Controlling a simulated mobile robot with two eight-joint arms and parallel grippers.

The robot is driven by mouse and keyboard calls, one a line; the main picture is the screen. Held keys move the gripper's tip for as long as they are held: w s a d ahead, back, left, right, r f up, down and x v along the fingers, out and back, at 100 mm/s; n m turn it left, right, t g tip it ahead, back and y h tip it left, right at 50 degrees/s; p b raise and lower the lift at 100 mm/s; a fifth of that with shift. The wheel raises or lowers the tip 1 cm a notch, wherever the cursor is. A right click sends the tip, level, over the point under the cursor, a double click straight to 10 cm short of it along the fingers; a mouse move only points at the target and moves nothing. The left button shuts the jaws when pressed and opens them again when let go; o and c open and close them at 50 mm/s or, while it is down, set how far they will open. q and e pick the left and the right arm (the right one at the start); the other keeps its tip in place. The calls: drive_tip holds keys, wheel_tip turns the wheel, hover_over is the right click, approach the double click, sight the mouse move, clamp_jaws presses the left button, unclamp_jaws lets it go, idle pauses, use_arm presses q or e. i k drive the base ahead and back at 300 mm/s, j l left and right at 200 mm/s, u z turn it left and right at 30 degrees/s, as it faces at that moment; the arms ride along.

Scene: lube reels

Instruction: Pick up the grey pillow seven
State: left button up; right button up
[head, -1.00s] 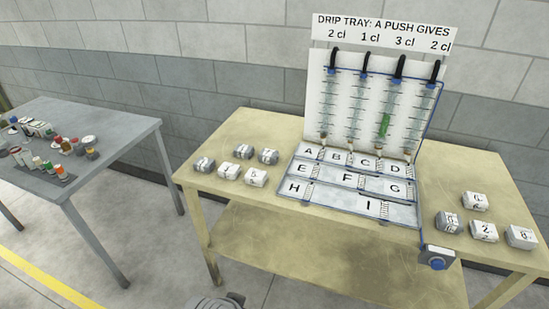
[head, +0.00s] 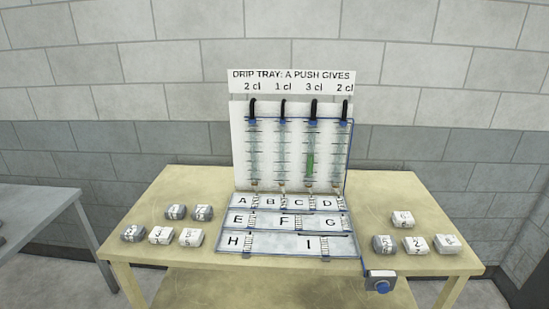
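Small pillow-shaped blocks with black digits lie in two groups on the wooden table. In the left group the grey ones are a back-left pillow (head: 175,212), a back-right pillow (head: 203,213) and a front-left pillow (head: 132,233). In the right group one grey pillow (head: 384,245) lies at the front left. The digits on the grey pillows are too small to read surely, so I cannot tell which is the seven. Neither of my grippers is in view.
White pillows lie among them, such as one at left (head: 191,238) and one at right (head: 447,244). A lettered drip tray (head: 290,243) with upright tubes stands mid-table. A grey table (head: 40,205) is at left.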

sight(201, 213)
drive_tip(key=i+j+z, duration=0.1)
drive_tip(key=j+z, duration=0.2)
drive_tip(key=j, duration=0.3)
drive_tip(key=j+z, duration=0.3)
drive_tip(key=j, duration=0.35)
